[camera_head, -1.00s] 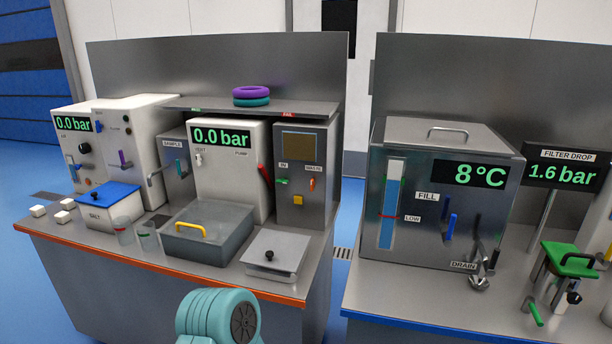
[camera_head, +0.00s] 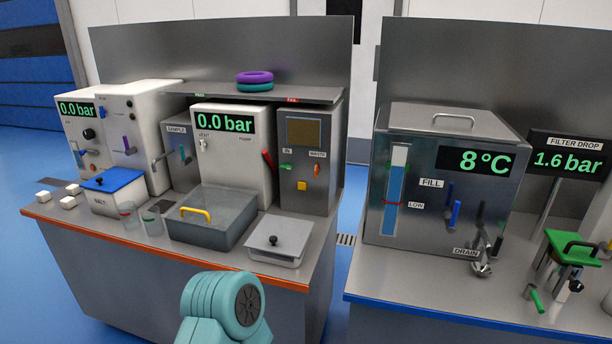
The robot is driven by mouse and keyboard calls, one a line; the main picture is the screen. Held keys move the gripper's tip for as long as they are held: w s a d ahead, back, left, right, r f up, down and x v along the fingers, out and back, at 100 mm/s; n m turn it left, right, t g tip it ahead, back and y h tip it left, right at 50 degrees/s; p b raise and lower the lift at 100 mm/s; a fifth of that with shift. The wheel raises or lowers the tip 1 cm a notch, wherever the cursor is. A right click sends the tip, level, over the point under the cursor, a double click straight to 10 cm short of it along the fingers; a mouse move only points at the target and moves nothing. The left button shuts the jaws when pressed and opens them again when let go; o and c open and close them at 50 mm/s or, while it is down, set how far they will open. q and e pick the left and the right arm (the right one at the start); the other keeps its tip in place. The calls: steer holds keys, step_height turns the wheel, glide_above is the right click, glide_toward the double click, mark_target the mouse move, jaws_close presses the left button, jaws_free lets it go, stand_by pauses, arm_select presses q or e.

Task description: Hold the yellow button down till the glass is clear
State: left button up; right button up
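The yellow button (camera_head: 302,186) is a small square on the lower front of a grey box (camera_head: 321,150) at the right end of the left bench. Above it the brown, murky glass (camera_head: 303,132) is set in the box front. A green lever (camera_head: 286,167) marked IN and an orange lever (camera_head: 317,170) marked WASTE sit between glass and button. Nothing touches the button. A teal rounded arm part of mine shows at the bottom centre, below the bench edge. Neither gripper is in view.
A lidded pan (camera_head: 275,241) and a grey tub with a yellow handle (camera_head: 212,218) stand in front of the boxes. Purple and teal rings (camera_head: 254,80) lie on the shelf above. A gap separates the left bench from the right bench with the tank (camera_head: 440,180).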

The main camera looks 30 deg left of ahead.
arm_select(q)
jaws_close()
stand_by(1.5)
